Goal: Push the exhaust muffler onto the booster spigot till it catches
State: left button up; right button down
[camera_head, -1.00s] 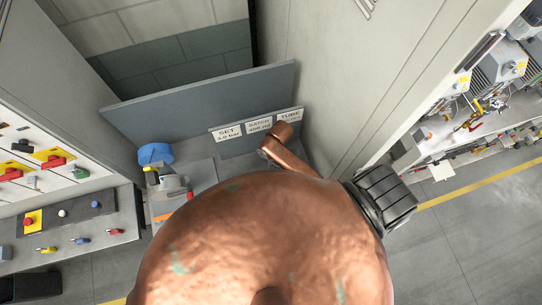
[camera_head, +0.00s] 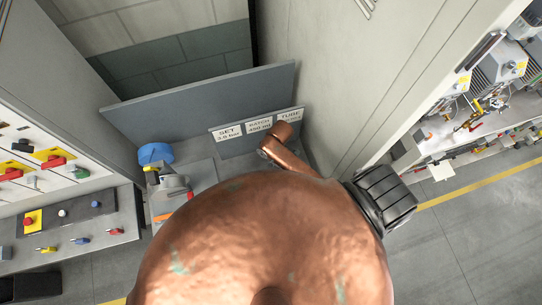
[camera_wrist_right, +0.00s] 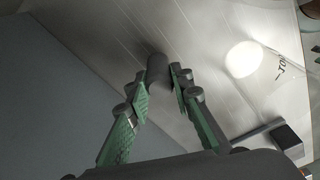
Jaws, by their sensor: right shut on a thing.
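In the right wrist view my right gripper (camera_wrist_right: 160,82) has green fingers closed around a dark grey cylinder (camera_wrist_right: 158,68), which looks like the exhaust muffler. The cylinder sticks out beyond the fingertips in front of a pale metal surface. I cannot make out the booster spigot or tell whether the cylinder touches anything. In the head view a large copper-coloured body, which seems to be my own arm, covers the lower middle and hides the work area. Neither gripper can be seen there.
A blue round cap (camera_head: 155,153) stands by a grey fitting (camera_head: 173,184) left of centre. Behind are a grey panel (camera_head: 200,88) and a labelled sign plate (camera_head: 258,128). A control board (camera_head: 60,165) is at left; a cluttered shelf (camera_head: 480,125) is at right. A bright white disc (camera_wrist_right: 244,59) shows in the wrist view.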

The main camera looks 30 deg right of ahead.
jog(key=shift+r, duration=0.1)
jog(key=shift+a+r+b, duration=0.1)
jog(key=shift+r+b, duration=0.05)
jog(key=shift+b, duration=0.15)
notch_tip(320, 180, up, 10)
jog(key=r+b, duration=0.1)
jog(key=s+a, duration=0.5)
jog(key=a, duration=0.3)
jog(key=s+a, duration=0.5)
jog(key=a, duration=0.4)
jog(key=shift+s, duration=0.2)
jog(key=c, duration=2.3)
grip_release()
grip_shut()
